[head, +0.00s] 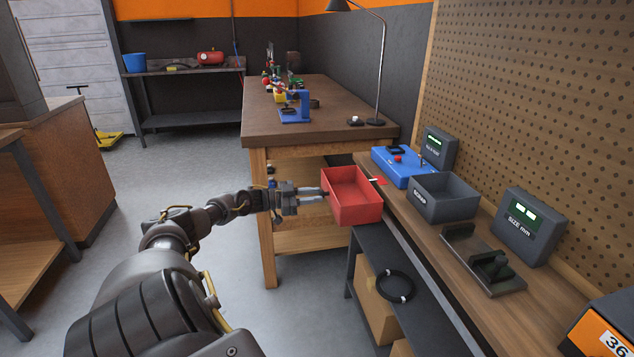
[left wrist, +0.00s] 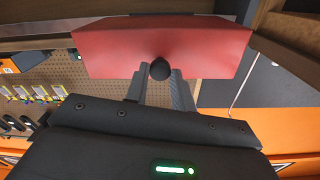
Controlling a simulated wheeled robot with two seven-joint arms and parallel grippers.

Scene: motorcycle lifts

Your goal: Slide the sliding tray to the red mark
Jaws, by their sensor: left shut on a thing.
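The sliding tray (head: 353,209) is a red open box, empty, along the left edge of the workbench. A small red mark (head: 378,181) with a white patch lies on the bench edge, just right of the tray's far right part. My left gripper (head: 324,192) is at the tray's left side, shut on its knob. In the left wrist view, the dark round knob (left wrist: 160,69) sits between the fingers, against the red tray wall (left wrist: 205,45). The fingers hide part of the knob. My right gripper is not in view.
On the workbench (head: 425,232) stand a blue box (head: 402,168), a grey scrap bin (head: 441,198) and a size display (head: 529,226). A wooden table (head: 320,123) stands beyond the tray. A dark shelf with a black coil (head: 394,286) is below.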

